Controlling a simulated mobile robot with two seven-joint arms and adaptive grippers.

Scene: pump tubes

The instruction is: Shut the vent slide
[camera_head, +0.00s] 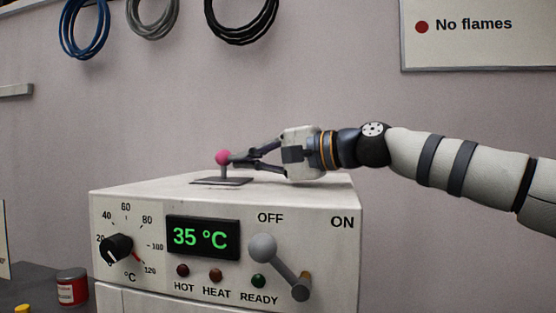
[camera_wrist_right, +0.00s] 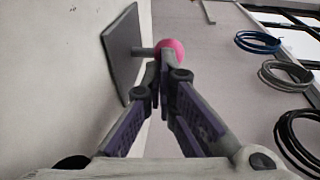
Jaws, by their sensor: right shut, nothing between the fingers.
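The vent slide is a dark flat plate (camera_head: 222,181) on top of the white cabinet, with a short upright stem and a pink ball knob (camera_head: 223,158). My right gripper (camera_head: 234,158) is shut and empty, with its fingertips just to the right of the knob, touching or almost touching it. In the right wrist view the plate (camera_wrist_right: 121,52) and the pink knob (camera_wrist_right: 176,49) lie just beyond the closed fingertips (camera_wrist_right: 163,62), which hide part of the knob. The vent opening itself cannot be made out. My left gripper is out of view.
The white cabinet (camera_head: 140,285) has a dial (camera_head: 116,248), a 35 °C display (camera_head: 203,237), small lamps and a grey-knobbed lever (camera_head: 280,265) on its front. A red can (camera_head: 72,288) stands at lower left. Cable coils (camera_head: 240,20) hang on the wall. Space above the cabinet is free.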

